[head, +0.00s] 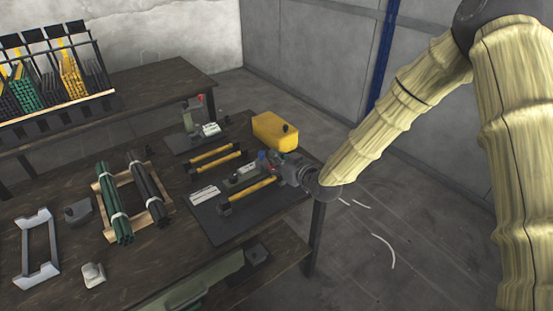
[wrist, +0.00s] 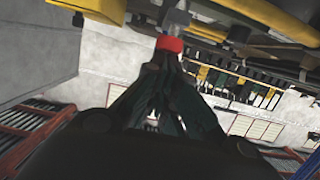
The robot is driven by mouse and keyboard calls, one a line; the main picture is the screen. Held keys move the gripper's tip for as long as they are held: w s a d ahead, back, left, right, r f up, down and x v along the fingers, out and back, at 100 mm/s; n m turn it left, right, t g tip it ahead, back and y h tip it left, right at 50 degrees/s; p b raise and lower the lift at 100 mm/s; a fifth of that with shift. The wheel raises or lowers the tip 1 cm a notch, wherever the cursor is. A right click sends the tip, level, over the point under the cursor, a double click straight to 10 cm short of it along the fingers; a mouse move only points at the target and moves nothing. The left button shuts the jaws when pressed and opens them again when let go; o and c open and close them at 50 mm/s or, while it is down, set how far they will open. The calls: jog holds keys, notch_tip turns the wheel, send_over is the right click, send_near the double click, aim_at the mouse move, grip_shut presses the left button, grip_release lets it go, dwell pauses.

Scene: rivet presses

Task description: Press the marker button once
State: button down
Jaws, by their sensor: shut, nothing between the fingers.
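My gripper (head: 279,165) is at the right end of the front dark mat, low over the rivet press there. In the wrist view my gripper's fingers (wrist: 168,62) are closed together and empty. A red cap (wrist: 170,44) on a pale stem shows right at the fingertips; it looks touching or almost touching, and I cannot tell which. A blue part (head: 262,156) of the front press shows just left of my gripper. The rear press has a red part (head: 201,97) on top. I cannot read which part is labelled as the marker button.
A yellow box (head: 274,132) stands close behind my gripper. Yellow bars (wrist: 75,10) cross the wrist view near the fingers. Green rods (head: 113,203) and dark rods lie in a wooden rack at left. Another table (head: 160,84) holds bins. Floor right of the table is clear.

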jog(key=shift+s+f+b, duration=0.15)
jog(key=shift+f+b, duration=0.3)
jog(key=shift+f, duration=0.55)
jog(key=s+d+r, duration=0.5)
jog(key=s+r, duration=0.2)
jog(key=shift+s+d+r, duration=0.15)
jog(key=shift+s+d, duration=0.1)
jog(key=shift+d, duration=0.1)
dwell(0.4)
